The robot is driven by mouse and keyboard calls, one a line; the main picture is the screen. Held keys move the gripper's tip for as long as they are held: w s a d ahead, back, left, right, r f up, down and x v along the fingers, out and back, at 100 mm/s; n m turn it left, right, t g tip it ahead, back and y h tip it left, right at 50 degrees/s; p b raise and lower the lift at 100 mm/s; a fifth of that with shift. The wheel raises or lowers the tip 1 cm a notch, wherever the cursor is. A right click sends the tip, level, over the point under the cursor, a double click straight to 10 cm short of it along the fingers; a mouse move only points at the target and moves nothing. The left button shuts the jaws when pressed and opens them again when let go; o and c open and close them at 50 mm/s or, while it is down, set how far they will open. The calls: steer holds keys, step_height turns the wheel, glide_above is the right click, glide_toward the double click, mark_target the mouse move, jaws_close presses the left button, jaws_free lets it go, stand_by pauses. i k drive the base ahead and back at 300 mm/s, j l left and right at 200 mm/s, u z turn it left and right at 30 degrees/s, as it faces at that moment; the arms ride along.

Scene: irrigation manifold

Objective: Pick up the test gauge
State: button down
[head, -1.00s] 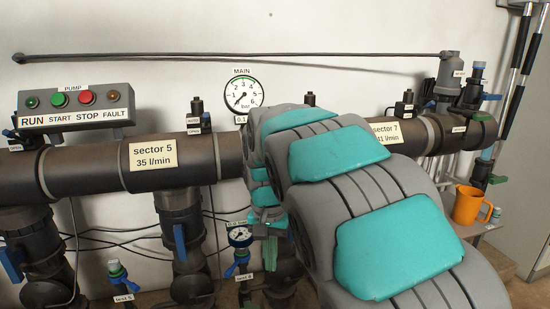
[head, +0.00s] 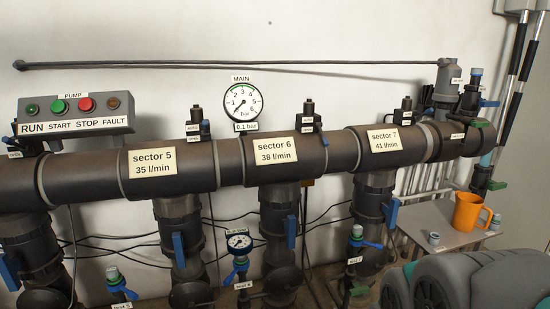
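The test gauge (head: 239,242) is a small round dial with a blue rim in the lower middle of the head view. It sits upright on top of a thin test fitting with a blue lever (head: 236,271), in front of the pipes below the sector 5 and sector 6 labels. My gripper is not in view. Only grey and teal links of my arm show at the lower right, well apart from the gauge. Nothing covers the gauge's face.
A large brown pipe (head: 235,174) with valves crosses the view. The main gauge (head: 243,101) hangs above it. Other test fittings (head: 116,280) stand left and right (head: 357,244). A small table (head: 413,216) at right holds an orange mug (head: 467,211) and small grey parts (head: 434,238).

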mark_target(239, 243)
steer(key=z, duration=0.9)
steer(key=u, duration=1.15)
steer(key=i+l+z, duration=0.15)
steer(key=i+l, duration=0.2)
steer(key=i, duration=0.2)
